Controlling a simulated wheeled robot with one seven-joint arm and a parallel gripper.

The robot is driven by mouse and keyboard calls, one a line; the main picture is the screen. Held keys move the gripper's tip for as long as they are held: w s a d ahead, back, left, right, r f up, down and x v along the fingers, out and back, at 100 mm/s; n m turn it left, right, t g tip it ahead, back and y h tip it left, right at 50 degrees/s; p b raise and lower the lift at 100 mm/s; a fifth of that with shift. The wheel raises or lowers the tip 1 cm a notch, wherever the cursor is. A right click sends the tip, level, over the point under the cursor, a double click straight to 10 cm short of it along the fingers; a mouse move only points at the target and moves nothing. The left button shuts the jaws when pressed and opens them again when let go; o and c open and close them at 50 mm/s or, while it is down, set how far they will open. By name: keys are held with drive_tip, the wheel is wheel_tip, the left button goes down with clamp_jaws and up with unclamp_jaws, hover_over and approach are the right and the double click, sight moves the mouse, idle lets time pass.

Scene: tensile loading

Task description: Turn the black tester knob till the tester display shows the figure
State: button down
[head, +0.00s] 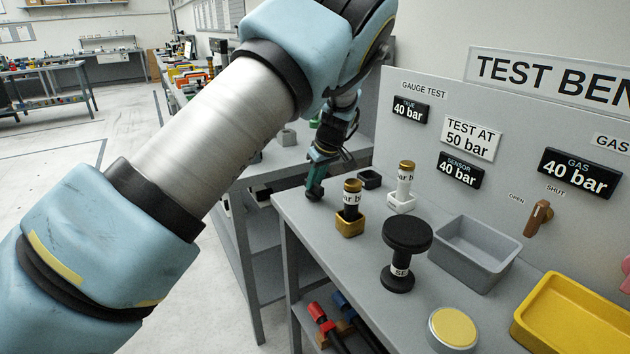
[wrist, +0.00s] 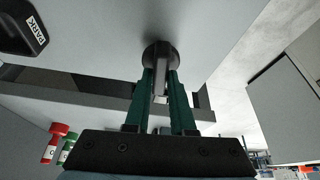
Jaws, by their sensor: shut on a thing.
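My gripper (head: 316,192) is low at the far left corner of the bench in the head view. In the wrist view its green fingers (wrist: 161,90) are closed on the raised grip of a round black knob (wrist: 158,52). The knob is mostly hidden by the gripper in the head view. On the panel, under GAUGE TEST, the TRUE display (head: 410,109) reads 40 bar and the SENSOR display (head: 460,169) reads 40 bar. A sign (head: 470,138) between them says TEST AT 50 bar. The GAS display (head: 580,172) also reads 40 bar. Which one is the tester display is not marked.
A gauge in a brass-coloured block (head: 350,226), one in a white block (head: 401,203), and a black mushroom-topped piece (head: 407,236) stand nearby. A grey bin (head: 472,253), yellow tray (head: 575,320), yellow-topped round button (head: 453,328) and brown OPEN/SHUT lever (head: 538,218) are further right.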

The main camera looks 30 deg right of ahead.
drive_tip(key=shift+n, duration=0.3)
drive_tip(key=c, duration=0.8)
unclamp_jaws()
drive_tip(key=shift+o, duration=0.2)
drive_tip(key=b+v, duration=0.3)
drive_tip(key=v, duration=0.7)
drive_tip(key=shift+r, duration=0.35)
drive_tip(key=shift+s, duration=0.1)
